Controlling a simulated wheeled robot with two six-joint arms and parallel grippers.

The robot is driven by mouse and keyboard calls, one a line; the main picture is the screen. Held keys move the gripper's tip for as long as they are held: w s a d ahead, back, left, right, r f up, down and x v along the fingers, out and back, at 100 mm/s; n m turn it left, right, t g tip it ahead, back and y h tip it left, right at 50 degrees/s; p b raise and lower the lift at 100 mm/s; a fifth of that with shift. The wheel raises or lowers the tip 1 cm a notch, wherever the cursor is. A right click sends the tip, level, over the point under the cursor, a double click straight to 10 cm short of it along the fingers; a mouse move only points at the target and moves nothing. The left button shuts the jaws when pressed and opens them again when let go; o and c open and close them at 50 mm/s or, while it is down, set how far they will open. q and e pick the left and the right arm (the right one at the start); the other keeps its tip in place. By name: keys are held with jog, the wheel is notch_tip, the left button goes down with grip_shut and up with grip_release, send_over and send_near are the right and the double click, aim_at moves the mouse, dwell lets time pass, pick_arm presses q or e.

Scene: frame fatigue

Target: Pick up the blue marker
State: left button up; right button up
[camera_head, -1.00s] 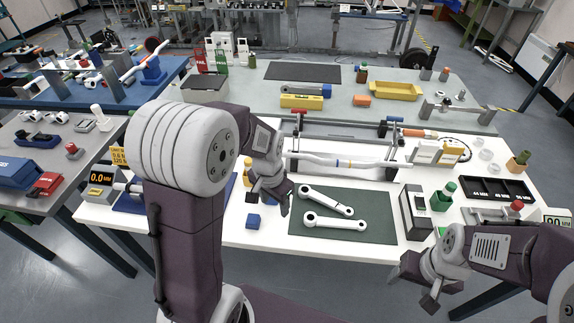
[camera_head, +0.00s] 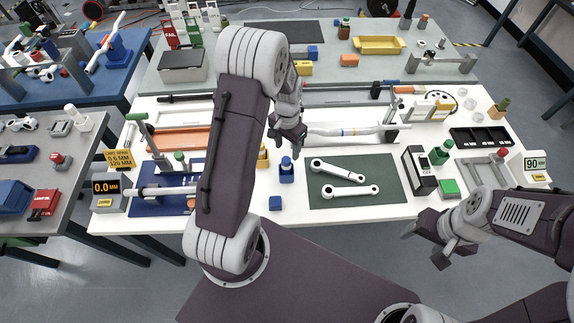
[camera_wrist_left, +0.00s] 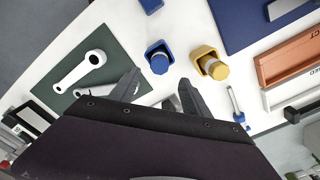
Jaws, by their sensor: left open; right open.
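The blue marker (camera_head: 286,163) stands upright in a small blue holder (camera_head: 286,177) on the white table, left of the green mat. In the left wrist view the marker (camera_wrist_left: 159,64) shows its round blue end, in front of my open fingers. My left gripper (camera_head: 289,152) is open and empty, just behind and above the marker in the head view. In the left wrist view the left gripper (camera_wrist_left: 159,84) has its fingertips apart, with the marker roughly between their lines. My right gripper (camera_head: 426,248) is open and empty off the table's front edge.
A yellow marker in a yellow holder (camera_wrist_left: 213,64) stands close beside the blue one. A blue block (camera_head: 275,202) lies near the front edge. Two white rods lie on the green mat (camera_head: 385,180). A blue tray with a gauge is at left.

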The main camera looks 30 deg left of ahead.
aim_at(286, 159)
pick_arm(q)
jog(key=shift+a+f, duration=0.3)
jog(key=shift+f, duration=0.55)
jog(key=f, duration=0.1)
jog(key=f+p, duration=0.1)
jog(key=d+f, duration=0.1)
jog(key=f, duration=0.1)
jog(key=shift+s+f, duration=0.1)
jog(key=shift+s, duration=0.3)
jog(key=shift+w+a+f, duration=0.1)
jog(key=shift+a+f, duration=0.1)
jog(key=shift+f, duration=0.25)
grip_shut()
